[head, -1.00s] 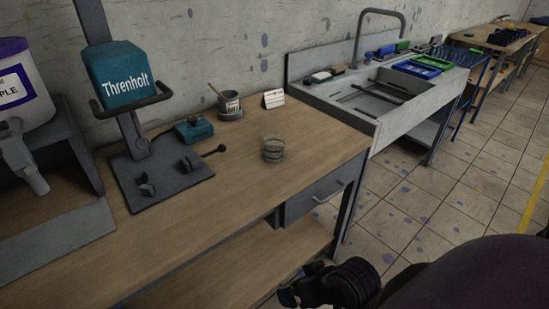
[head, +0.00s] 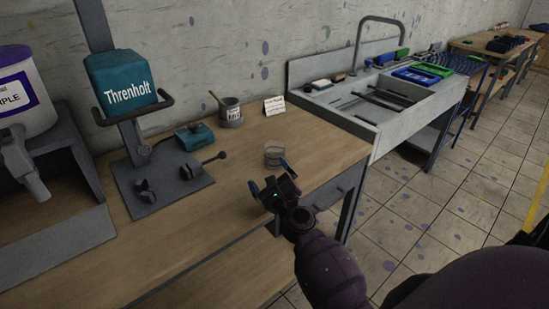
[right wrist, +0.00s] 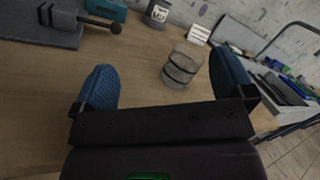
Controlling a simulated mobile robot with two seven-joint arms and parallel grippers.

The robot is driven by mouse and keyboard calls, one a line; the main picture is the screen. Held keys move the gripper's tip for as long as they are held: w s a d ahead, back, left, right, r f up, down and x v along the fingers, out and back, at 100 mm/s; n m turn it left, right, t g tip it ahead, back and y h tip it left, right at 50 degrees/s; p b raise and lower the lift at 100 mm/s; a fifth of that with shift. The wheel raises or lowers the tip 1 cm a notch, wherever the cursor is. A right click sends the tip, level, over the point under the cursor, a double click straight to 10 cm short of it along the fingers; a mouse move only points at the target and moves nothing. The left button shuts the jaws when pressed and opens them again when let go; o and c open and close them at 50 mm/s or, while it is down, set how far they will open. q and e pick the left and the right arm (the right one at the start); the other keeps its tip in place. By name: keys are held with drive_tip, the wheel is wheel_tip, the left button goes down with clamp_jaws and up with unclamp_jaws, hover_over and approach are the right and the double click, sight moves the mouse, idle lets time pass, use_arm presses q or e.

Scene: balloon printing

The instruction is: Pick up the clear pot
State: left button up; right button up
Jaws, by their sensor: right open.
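The clear pot (head: 273,153) is a small see-through cup with dark bands, standing upright on the wooden bench near its right end. In the right wrist view the clear pot (right wrist: 182,66) stands ahead of my right gripper (right wrist: 165,85), between the lines of its two blue fingers and closer to the right one. My right gripper (head: 269,177) is open and empty over the bench's front edge, just in front of the pot and apart from it. My left gripper is not in view.
A teal press marked Threnholt (head: 122,80) stands left of the pot. A teal box (head: 195,136), a grey cup with a stick (head: 231,112) and a white card (head: 274,106) are behind it. A sink (head: 375,105) adjoins on the right. Bench left of the gripper is clear.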

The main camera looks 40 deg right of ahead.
sight(275, 157)
drive_tip(key=w+d+f+m+g+h, duration=0.1)
drive_tip(key=m, duration=0.2)
drive_tip(key=w+d+m+g+h, duration=0.1)
drive_tip(key=d+m+h, duration=0.1)
drive_tip(key=m, duration=0.1)
drive_tip(key=w+d+f+m+g+h, duration=0.1)
drive_tip(key=m, duration=0.2)
drive_tip(key=shift+d+f+h, duration=0.3)
drive_tip(key=shift+d+f, duration=0.05)
drive_tip(key=shift+w+d+f+m+g, duration=0.3)
drive_tip(key=shift+d+f+m+g, duration=0.1)
drive_tip(key=shift+m, duration=0.4)
drive_tip(key=shift+h, duration=0.3)
drive_tip(key=b+x, duration=0.1)
drive_tip(key=x, duration=0.3)
drive_tip(key=shift+w+d, duration=0.1)
drive_tip(key=shift+w, duration=0.15)
drive_tip(key=shift+w+d, duration=0.35)
drive_tip(key=shift+w, duration=0.25)
drive_tip(key=b+x, duration=0.1)
drive_tip(key=x, duration=0.3)
drive_tip(key=shift+w+d+r, duration=0.1)
drive_tip(key=shift+w+d, duration=0.05)
drive_tip(key=shift+d, duration=0.05)
drive_tip(key=shift+r, duration=0.1)
drive_tip(key=c, duration=0.9)
drive_tip(key=shift+r, duration=0.1)
